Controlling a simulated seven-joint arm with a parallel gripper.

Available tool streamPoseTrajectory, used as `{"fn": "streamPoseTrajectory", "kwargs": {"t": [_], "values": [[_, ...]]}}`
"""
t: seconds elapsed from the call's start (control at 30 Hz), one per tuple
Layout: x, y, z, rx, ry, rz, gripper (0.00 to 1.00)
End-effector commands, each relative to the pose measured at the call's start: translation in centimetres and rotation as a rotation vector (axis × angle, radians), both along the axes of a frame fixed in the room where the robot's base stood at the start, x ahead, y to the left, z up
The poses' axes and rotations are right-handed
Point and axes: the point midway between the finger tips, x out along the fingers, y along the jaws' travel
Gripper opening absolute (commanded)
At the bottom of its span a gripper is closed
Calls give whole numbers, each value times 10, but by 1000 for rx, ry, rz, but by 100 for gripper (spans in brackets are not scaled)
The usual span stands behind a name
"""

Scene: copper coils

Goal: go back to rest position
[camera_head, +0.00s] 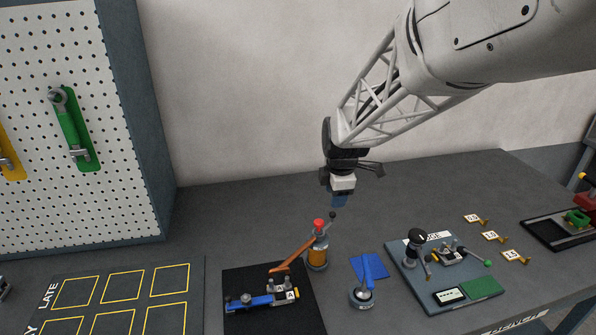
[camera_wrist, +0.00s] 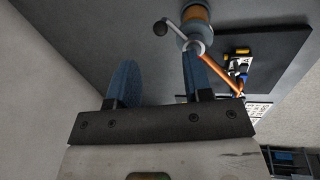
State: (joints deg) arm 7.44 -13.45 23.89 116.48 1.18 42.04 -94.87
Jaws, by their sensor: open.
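My gripper (camera_head: 338,199) hangs above the back middle of the bench in the head view. It points down and stands above and a little right of a bottle-like device with a red top. In the wrist view its two blue fingers (camera_wrist: 160,80) are apart with nothing between them. The device (camera_head: 318,250) has an orange-brown body and a copper-coloured arm (camera_head: 295,254) reaching down to the left. It also shows in the wrist view (camera_wrist: 196,20), beyond the right finger. I cannot see my gripper touching anything.
A black mat (camera_head: 238,322) holds a blue clamp-like part (camera_head: 250,302) tagged A. Right of it are a blue-handled tool (camera_head: 367,270) and a grey gauge board (camera_head: 405,283). Several tagged brass pieces (camera_head: 490,236) lie at right. A pegboard (camera_head: 110,120) stands at left. The bench's back strip is clear.

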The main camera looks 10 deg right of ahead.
Motion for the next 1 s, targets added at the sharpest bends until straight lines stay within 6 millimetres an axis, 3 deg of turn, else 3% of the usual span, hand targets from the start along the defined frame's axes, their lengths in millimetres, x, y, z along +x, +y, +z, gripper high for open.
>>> {"fn": "streamPoseTrajectory", "kwargs": {"t": [0.27, 0.47, 1.0], "values": [[-7, 3, 5, 7, -2, -35, 46], [-33, 13, 21, 34, -10, -171, 46], [-167, 49, 70, 176, -33, -843, 46]]}}
